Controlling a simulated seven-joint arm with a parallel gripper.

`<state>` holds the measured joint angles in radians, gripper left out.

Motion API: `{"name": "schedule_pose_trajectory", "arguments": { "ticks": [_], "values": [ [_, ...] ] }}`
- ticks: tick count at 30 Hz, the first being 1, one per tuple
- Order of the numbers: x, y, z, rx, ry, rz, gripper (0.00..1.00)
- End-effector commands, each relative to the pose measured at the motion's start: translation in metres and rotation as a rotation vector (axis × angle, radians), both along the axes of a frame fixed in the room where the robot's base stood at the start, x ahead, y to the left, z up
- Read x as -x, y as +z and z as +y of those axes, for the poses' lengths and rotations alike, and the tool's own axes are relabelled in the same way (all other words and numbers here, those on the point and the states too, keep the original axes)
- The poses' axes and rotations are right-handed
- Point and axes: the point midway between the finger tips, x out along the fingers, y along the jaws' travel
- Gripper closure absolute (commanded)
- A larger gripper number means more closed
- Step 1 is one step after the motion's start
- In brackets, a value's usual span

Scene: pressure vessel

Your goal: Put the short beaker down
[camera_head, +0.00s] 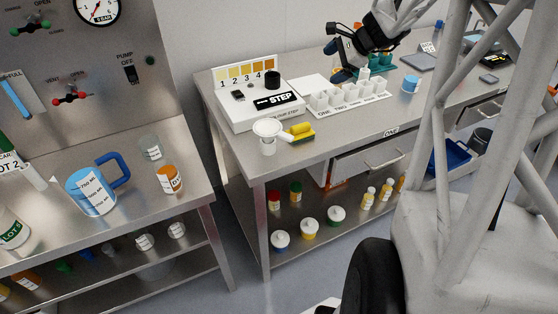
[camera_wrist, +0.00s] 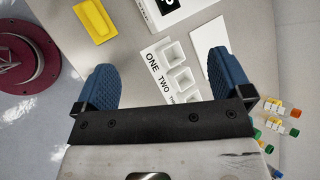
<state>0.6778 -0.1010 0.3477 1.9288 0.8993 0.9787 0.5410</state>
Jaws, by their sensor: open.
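My gripper (camera_head: 338,62) is over the back part of the right bench, above the row of white wells. In the wrist view its two blue fingers (camera_wrist: 160,76) are wide apart with nothing held between them. A small beaker with blue contents (camera_head: 411,84) stands upright on the right bench, right of the wells and apart from my gripper. A clear glass beaker (camera_head: 151,147) stands on the left bench. I cannot tell which of these is the short beaker. Neither beaker shows clearly in the wrist view.
The white well tray (camera_head: 345,98) also shows in the wrist view (camera_wrist: 172,66). Near it are a white test station (camera_head: 257,116), a white sheet (camera_wrist: 208,58) and a yellow sponge (camera_head: 301,130). A blue-handled jug (camera_head: 92,192) stands on the left bench. The right bench's front is mostly clear.

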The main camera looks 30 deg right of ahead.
Motion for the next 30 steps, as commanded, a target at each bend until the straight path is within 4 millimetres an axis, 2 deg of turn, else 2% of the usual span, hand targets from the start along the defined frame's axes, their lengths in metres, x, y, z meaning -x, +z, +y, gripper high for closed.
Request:
{"name": "schedule_pose_trajectory", "arguments": {
  "ticks": [1, 6, 15, 21, 30],
  "values": [
    [0.006, 0.006, 0.024, 0.037, 0.059, 0.001, 0.03],
    [0.030, 0.018, 0.091, 0.163, 0.252, 0.005, 0.03],
    [0.089, 0.029, 0.189, 0.383, 0.593, -0.001, 0.03],
    [0.136, 0.032, 0.239, 0.531, 0.820, -0.017, 0.03],
    [0.212, 0.027, 0.293, 0.753, 1.154, -0.050, 0.03]
  ]
}}
